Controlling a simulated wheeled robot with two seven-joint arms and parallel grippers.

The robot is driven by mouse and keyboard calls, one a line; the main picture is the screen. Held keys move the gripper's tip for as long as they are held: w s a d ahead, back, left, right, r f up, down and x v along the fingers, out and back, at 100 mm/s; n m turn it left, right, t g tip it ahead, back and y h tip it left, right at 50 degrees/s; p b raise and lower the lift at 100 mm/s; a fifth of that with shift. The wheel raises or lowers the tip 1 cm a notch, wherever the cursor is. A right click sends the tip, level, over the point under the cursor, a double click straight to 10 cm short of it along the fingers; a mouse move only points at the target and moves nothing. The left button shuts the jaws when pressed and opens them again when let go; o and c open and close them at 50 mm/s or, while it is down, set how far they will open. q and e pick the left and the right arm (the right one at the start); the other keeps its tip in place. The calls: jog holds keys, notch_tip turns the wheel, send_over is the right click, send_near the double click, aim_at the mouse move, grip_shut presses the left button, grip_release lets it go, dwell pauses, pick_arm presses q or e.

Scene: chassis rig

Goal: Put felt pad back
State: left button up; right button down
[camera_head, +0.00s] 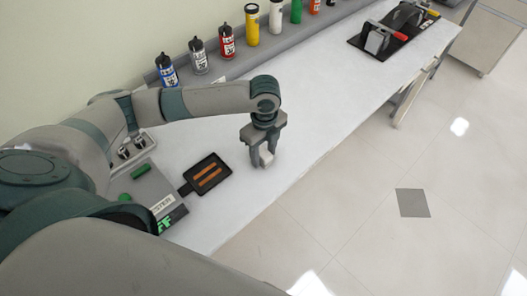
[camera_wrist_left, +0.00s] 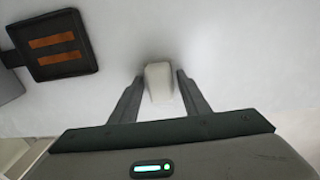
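A small off-white block (camera_head: 266,158), possibly the felt pad, is at my left gripper's fingertips. My left gripper (camera_head: 262,158) points down over the white bench top, to the right of a black tray. In the left wrist view the pale block (camera_wrist_left: 158,82) lies between the two fingers (camera_wrist_left: 160,78), with a narrow gap on the right side. The left finger is very close to it. The fingers look open around the block. I cannot tell whether the block rests on the bench. My right gripper is not in view.
The black tray (camera_head: 187,187) with two orange-brown strips lies left of the left gripper. A grey tester box (camera_head: 153,192) with green parts stands further left. Several bottles (camera_head: 227,42) line the back ledge. A black clamp fixture (camera_head: 385,40) is at the far end. The middle bench (camera_head: 330,105) is clear.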

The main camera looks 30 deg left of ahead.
aim_at(264, 153)
pick_arm(q)
jog(key=shift+o, duration=0.5)
jog(key=shift+r, duration=0.1)
jog(key=shift+w+r, duration=0.1)
jog(key=shift+r, duration=0.45)
notch_tip(264, 153, up, 11)
jog(key=b, duration=0.3)
